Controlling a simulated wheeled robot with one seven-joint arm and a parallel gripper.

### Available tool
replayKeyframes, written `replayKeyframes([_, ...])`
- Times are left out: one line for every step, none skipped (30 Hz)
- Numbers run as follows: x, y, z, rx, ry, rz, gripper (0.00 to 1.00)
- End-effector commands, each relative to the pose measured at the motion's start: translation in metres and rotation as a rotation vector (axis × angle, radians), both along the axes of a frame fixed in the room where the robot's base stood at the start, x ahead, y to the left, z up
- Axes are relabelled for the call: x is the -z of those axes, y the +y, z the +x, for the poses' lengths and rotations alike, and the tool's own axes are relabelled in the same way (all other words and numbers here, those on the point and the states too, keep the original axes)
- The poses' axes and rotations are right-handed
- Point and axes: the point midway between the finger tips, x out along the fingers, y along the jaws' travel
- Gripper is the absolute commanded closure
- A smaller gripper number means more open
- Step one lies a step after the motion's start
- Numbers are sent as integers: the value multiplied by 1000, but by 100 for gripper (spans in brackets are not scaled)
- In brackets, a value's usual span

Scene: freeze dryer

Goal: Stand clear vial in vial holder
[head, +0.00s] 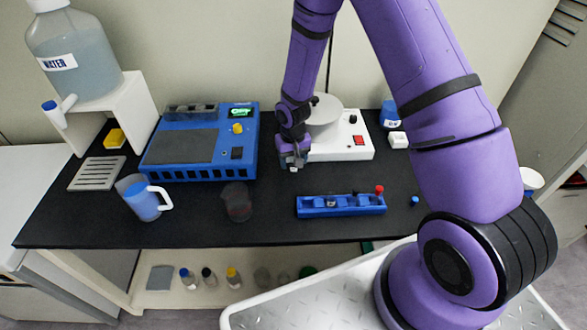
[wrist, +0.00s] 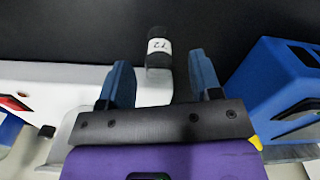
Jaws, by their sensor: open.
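The clear vial (wrist: 158,47) has a white label reading "72" and looks dark against the black bench. In the wrist view it lies between and slightly beyond my fingertips, with a gap on each side. My gripper (head: 292,163) is open and empty, low over the bench between the blue machine and the white device; its two blue fingers also show in the wrist view (wrist: 159,66). In the head view the vial is mostly hidden by my gripper. The blue vial holder (head: 313,212) stands to the right, nearer the bench's front edge, with a red-capped vial (head: 379,190) at its right end.
A blue machine (head: 190,165) is left of my gripper, and a white device with a red switch (head: 345,152) is right of it. A dark beaker (head: 237,203) and a blue-filled jug (head: 144,200) stand in front. A small blue cap (head: 414,200) lies right of the holder.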

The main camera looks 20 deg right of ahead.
Motion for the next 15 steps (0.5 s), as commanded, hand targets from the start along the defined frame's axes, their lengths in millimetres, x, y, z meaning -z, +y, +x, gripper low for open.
replayKeyframes([9, 0, -3, -2, 3, -1, 42])
replayKeyframes([13, 0, -4, -1, 3, -1, 42])
replayKeyframes([19, 0, -5, 0, 4, -1, 42])
replayKeyframes([22, 0, -4, 1, 3, -1, 42])
replayKeyframes([26, 0, -4, 1, 2, -1, 42])
replayKeyframes([30, 0, -4, 0, 2, -1, 42])
replayKeyframes([32, 0, -4, 0, 2, -1, 42])
replayKeyframes([34, 0, -4, 0, 2, -1, 42])
replayKeyframes([35, 0, -4, 0, 1, -1, 42])
replayKeyframes([36, 0, -3, 0, 1, -1, 42])
replayKeyframes([36, 0, -3, 0, 0, 0, 42])
replayKeyframes([37, 0, -3, 0, 0, 0, 42])
replayKeyframes([37, 0, -3, 0, 0, 0, 42])
replayKeyframes([37, 0, -3, 0, 0, 0, 42])
replayKeyframes([36, 0, -3, 0, 0, 0, 42])
